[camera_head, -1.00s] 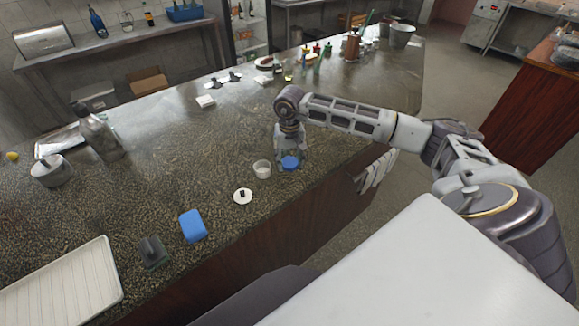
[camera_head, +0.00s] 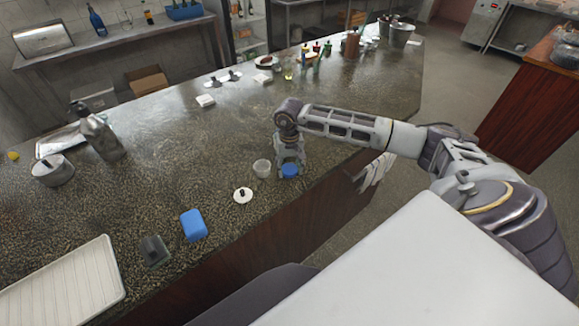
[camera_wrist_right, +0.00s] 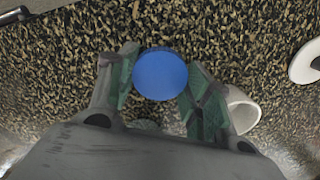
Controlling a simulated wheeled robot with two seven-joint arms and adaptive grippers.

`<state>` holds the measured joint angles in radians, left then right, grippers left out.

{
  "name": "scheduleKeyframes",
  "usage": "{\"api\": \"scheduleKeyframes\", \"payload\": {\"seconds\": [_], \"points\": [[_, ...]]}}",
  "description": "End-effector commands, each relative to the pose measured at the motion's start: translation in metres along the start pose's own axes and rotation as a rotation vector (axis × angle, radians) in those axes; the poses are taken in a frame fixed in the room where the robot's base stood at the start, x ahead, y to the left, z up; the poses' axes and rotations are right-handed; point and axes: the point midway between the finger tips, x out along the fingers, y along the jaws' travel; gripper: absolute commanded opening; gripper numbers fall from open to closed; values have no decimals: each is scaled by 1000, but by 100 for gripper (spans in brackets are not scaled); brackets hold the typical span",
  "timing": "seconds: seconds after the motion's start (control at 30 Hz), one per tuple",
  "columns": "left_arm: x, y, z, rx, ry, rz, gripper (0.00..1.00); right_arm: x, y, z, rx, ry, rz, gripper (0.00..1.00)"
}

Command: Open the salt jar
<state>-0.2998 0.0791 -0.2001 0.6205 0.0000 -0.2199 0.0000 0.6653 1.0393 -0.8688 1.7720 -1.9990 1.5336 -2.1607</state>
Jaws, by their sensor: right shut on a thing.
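My right gripper (camera_head: 290,165) points down at the counter's near edge. Its green-padded fingers, in the right wrist view (camera_wrist_right: 160,90), are shut on a blue round-topped thing (camera_wrist_right: 160,74), which also shows in the head view (camera_head: 289,171). Whether this is a loose cap or a capped jar I cannot tell; its lower part is hidden. A small white open pot (camera_head: 262,168) stands just left of the gripper, apart from the blue thing. A white disc lid with a dark knob (camera_head: 243,195) lies nearer me. No label shows which is the salt jar. My left gripper is out of view.
A blue block (camera_head: 194,225), a dark grey holder (camera_head: 154,250) and a white ribbed tray (camera_head: 62,285) lie left along the near edge. A metal pot (camera_head: 52,171) and a grey bottle (camera_head: 98,135) stand farther left. The counter's middle (camera_head: 190,140) is clear.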

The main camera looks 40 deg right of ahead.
Motion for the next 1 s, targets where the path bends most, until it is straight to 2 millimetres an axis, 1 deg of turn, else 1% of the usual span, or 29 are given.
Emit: {"api": "scheduleKeyframes", "payload": {"seconds": [0.17,0.2,0.37,0.83,0.93,1.0], "points": [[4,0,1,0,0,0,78,3,0,0,0,0,0,21],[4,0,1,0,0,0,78,3,0,0,0,0,0,51],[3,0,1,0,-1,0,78,2,0,0,0,0,0,71],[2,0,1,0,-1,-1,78,1,0,0,0,0,0,71],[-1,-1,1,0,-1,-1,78,-1,0,0,0,0,0,71],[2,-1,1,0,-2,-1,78,-7,0,-1,0,2,-1,71]]}}
